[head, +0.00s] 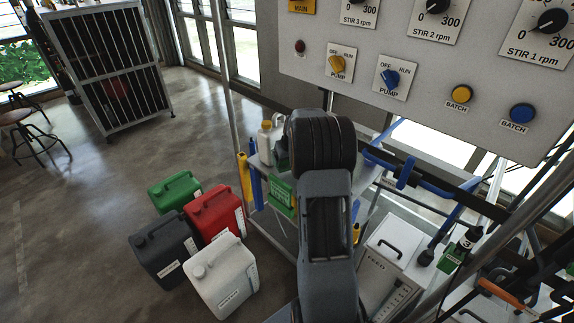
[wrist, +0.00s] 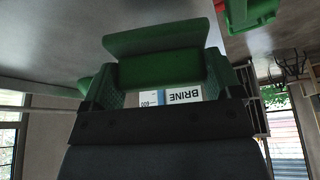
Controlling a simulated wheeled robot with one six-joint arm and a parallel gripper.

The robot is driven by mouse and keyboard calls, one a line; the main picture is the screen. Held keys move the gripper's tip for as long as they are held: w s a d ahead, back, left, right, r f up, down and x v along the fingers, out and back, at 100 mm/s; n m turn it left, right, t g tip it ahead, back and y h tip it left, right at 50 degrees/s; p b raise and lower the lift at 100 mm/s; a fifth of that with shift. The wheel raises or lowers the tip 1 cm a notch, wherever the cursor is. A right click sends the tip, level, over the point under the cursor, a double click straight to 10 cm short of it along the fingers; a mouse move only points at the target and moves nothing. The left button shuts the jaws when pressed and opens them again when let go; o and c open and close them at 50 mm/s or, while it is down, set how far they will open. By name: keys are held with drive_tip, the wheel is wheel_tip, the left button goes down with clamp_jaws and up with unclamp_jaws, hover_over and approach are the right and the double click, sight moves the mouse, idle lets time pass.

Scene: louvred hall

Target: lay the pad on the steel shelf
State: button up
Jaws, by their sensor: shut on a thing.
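My gripper (wrist: 160,92) shows in the wrist view, its dark body across the bottom and a finger on each side. It is shut on a green block-like piece (wrist: 155,70), which appears to be the pad. I cannot tell any contact between pad and shelf.
A white bottle (head: 266,136) and a green-yellow box (head: 281,197) are at the rack's left. Green (head: 174,190), red (head: 214,212), dark (head: 163,246) and white (head: 221,272) jugs stand on the floor. A control panel (head: 430,75) hangs above right. Open floor lies left.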

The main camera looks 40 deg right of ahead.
sight(287, 164)
drive_tip(key=shift+w+f, duration=0.2)
drive_tip(key=shift+f, duration=0.05)
drive_tip(key=shift+w+d+f, duration=0.1)
drive_tip(key=shift+f, duration=1.55)
drive_tip(key=shift+f, duration=0.2)
drive_tip(key=o, duration=0.6)
drive_tip(key=shift+o, duration=0.2)
drive_tip(key=shift+r, duration=0.15)
